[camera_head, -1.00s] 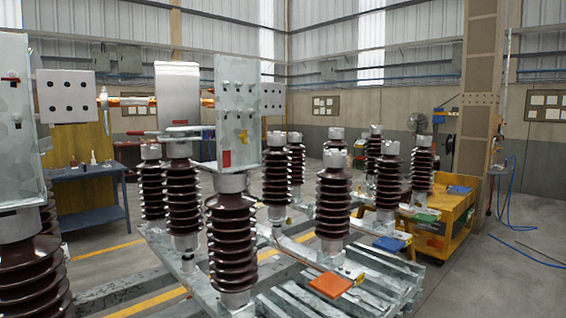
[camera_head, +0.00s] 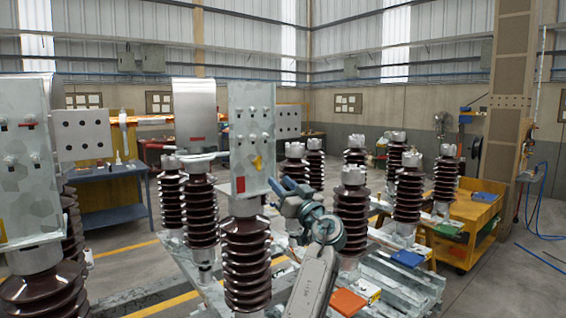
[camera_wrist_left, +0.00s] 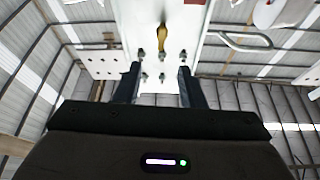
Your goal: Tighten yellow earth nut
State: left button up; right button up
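The yellow earth nut (camera_head: 257,163) is low on the upright galvanized plate (camera_head: 238,120), which stands on a brown ribbed insulator (camera_head: 245,262). The yellow part also shows in the left wrist view (camera_wrist_left: 162,38), beyond the fingertips and near the top middle. Several silver bolts (camera_wrist_left: 162,78) sit on the same plate around it. My left gripper (camera_head: 284,187) is just right of the plate in the head view, apart from it. Its two dark fingers (camera_wrist_left: 158,75) are spread, with nothing gripped between them. My right gripper is in neither view.
More ribbed insulators (camera_head: 352,215) stand on the metal frame behind and right of my left arm. Another plate (camera_head: 25,150) stands at the far left. A blue workbench (camera_head: 108,177) and a yellow cart (camera_head: 470,215) stand farther back. Open floor lies at the right.

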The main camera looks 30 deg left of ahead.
aim_at(261, 161)
pick_arm(q)
jog(key=p+x, duration=0.2)
jog(key=x, duration=0.1)
jog(key=p+x, duration=0.2)
jog(key=x, duration=0.1)
jog(key=p+x, duration=0.2)
jog(key=x, duration=0.1)
jog(key=shift+s+r, duration=0.1)
jog(key=shift+r, duration=0.25)
jog(key=shift+w+a+r+p, duration=0.1)
jog(key=shift+w+a+p, duration=0.15)
jog(key=shift+a, duration=0.2)
jog(key=shift+w+a+p, duration=0.15)
jog(key=shift+a+p, duration=0.1)
jog(key=shift+a, duration=0.15)
grip_shut()
